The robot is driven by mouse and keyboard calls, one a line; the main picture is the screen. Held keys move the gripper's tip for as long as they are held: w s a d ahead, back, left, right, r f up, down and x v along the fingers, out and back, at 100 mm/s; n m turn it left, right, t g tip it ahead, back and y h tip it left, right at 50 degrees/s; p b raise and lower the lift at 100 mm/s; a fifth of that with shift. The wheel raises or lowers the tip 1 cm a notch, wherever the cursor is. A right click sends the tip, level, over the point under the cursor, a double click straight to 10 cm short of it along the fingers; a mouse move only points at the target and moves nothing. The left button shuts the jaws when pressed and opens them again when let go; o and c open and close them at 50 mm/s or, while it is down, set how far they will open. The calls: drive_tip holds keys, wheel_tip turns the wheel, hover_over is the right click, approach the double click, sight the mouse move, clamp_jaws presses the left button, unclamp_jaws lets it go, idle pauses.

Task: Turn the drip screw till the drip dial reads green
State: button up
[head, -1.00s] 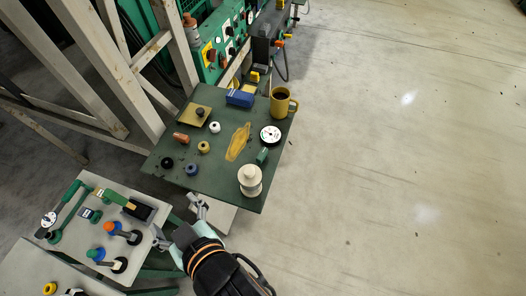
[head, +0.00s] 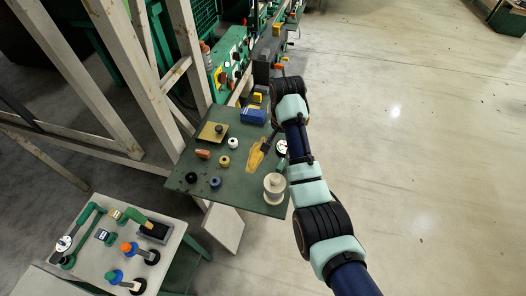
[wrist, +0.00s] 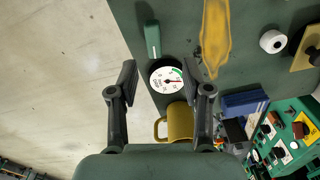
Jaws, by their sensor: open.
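The white round dial (wrist: 166,78) with a green arc on its rim lies on the dark green table; I cannot read its needle for certain. It is partly behind my arm in the head view (head: 282,147). A green handle-like piece (wrist: 152,40), possibly the drip screw, lies beside the dial; it also shows in the head view (head: 282,167). My gripper (wrist: 160,73) is open and empty, with the dial seen between its fingers. In the head view my arm hides most of the gripper.
A yellow mug (wrist: 180,122) stands beside the dial, near the table edge. A yellow-brown patch (head: 256,156), a blue box (head: 253,116), a white spool-like part (head: 274,187) and several small knobs are on the table. A grey panel (head: 90,262) with levers stands at lower left.

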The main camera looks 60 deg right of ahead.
sight(281, 163)
drive_tip(key=shift+s+d, duration=0.2)
drive_tip(key=shift+s, duration=0.15)
drive_tip(key=shift+f, duration=3.9)
